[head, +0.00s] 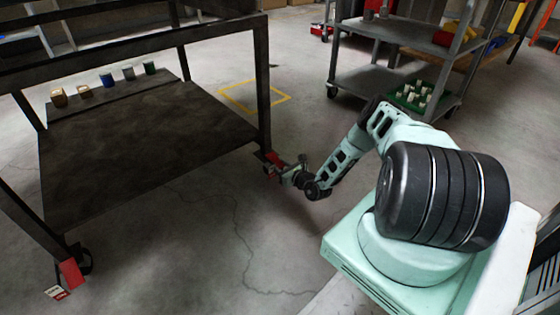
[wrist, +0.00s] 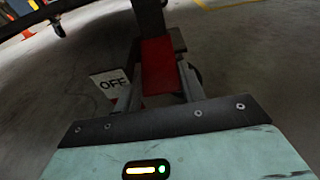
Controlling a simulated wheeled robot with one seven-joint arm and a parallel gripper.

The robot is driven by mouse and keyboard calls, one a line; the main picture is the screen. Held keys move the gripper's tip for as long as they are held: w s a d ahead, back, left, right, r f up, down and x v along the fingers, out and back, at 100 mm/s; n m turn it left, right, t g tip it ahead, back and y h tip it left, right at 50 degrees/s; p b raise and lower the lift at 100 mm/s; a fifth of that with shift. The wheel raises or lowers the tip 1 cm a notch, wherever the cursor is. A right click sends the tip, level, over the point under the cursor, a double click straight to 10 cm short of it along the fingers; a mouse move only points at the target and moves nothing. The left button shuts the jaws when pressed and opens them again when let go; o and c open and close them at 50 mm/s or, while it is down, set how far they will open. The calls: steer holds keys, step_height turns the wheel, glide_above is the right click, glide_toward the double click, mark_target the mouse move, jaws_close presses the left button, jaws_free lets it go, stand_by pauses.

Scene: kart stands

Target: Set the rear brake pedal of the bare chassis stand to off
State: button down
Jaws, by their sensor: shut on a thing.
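The bare chassis stand (head: 150,150) is a dark metal cart at the left of the head view. Its red brake pedal (head: 268,158) sits low at the foot of the right corner post. My gripper (head: 284,175) is at that pedal. In the wrist view the red pedal (wrist: 160,66) lies between the two fingers of my gripper (wrist: 160,88), which is shut on it. A white plate reading OFF (wrist: 111,83) shows left of the pedal. The pedal's tilt is hard to tell, and its near end is partly hidden by my gripper.
Another red pedal (head: 71,272) with a small tag is at the stand's near left corner. Several cups (head: 106,80) stand on its shelf. A grey cart (head: 375,75) with a green tray (head: 405,103) stands at the back right. Open floor with a yellow marked square (head: 254,95) lies between.

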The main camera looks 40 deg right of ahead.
steer(key=shift+r+g+p, duration=0.9)
steer(key=shift+r+p, duration=0.05)
steer(key=shift+p, duration=1.9)
steer(key=shift+f+g, duration=0.1)
steer(key=shift+g, duration=0.2)
steer(key=shift+f, duration=0.1)
steer(key=c, duration=1.1)
jaws_free()
steer(key=shift+s, duration=0.15)
steer(key=p+v, duration=0.8)
steer(key=v, duration=0.9)
steer(key=shift+s, duration=0.15)
